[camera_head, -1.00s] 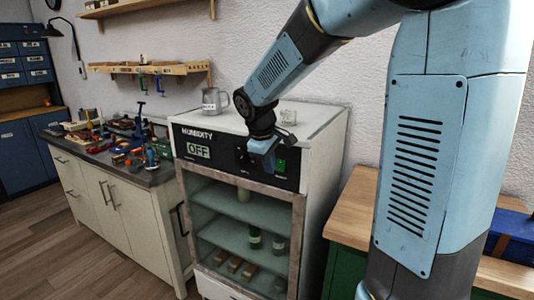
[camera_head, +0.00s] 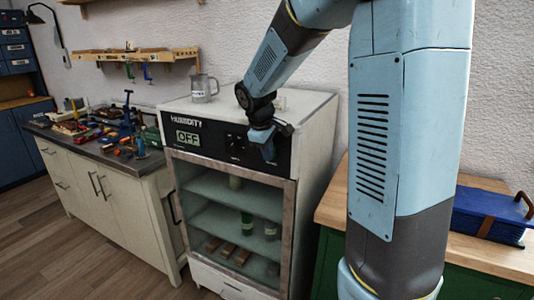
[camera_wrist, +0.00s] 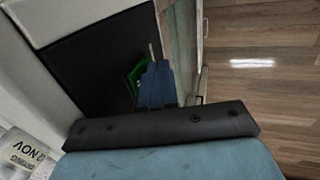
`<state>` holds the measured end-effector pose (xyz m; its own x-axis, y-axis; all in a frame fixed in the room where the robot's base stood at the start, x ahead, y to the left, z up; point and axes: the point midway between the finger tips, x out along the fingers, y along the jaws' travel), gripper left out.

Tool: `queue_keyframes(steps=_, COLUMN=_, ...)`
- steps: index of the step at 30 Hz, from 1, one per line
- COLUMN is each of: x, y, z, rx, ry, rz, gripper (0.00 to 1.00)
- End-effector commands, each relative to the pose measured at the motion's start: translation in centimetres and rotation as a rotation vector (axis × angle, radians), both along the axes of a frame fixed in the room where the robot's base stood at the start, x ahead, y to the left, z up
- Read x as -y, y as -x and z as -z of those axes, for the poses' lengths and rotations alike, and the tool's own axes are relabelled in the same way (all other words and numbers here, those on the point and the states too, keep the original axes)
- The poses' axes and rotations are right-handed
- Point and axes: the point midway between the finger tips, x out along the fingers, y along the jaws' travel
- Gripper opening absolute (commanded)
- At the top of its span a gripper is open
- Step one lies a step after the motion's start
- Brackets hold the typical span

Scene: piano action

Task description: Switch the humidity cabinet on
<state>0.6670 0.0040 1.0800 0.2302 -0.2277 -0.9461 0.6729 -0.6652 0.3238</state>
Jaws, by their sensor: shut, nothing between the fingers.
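The humidity cabinet (camera_head: 312,150) is a white cabinet with a glass door and a black front panel. Its display (camera_head: 187,138) reads OFF. A dark knob sits on the panel, partly beside my arm. My gripper (camera_head: 268,152) is shut and empty, in front of the panel's right part, where it hides the green switch in the head view. In the wrist view the green switch (camera_wrist: 136,78) shows on the black panel right beside the fingers of my gripper (camera_wrist: 154,72), partly covered by them. I cannot tell whether they touch it.
A grey jug (camera_head: 202,88) stands on the cabinet top. Bottles and wooden blocks are inside behind the glass. A tool-covered workbench (camera_head: 90,162) is to the left. A wooden-topped green cabinet with a blue case (camera_head: 492,217) is to the right.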

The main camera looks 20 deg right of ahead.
Motion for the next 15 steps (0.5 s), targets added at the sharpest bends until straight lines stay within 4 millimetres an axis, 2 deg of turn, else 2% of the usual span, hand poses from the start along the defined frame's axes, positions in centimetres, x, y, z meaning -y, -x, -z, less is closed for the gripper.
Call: queue_keyframes(steps=15, x=0.3, y=-0.3, z=-0.33, rx=0.002, ry=0.001, rz=0.001, gripper=0.0)
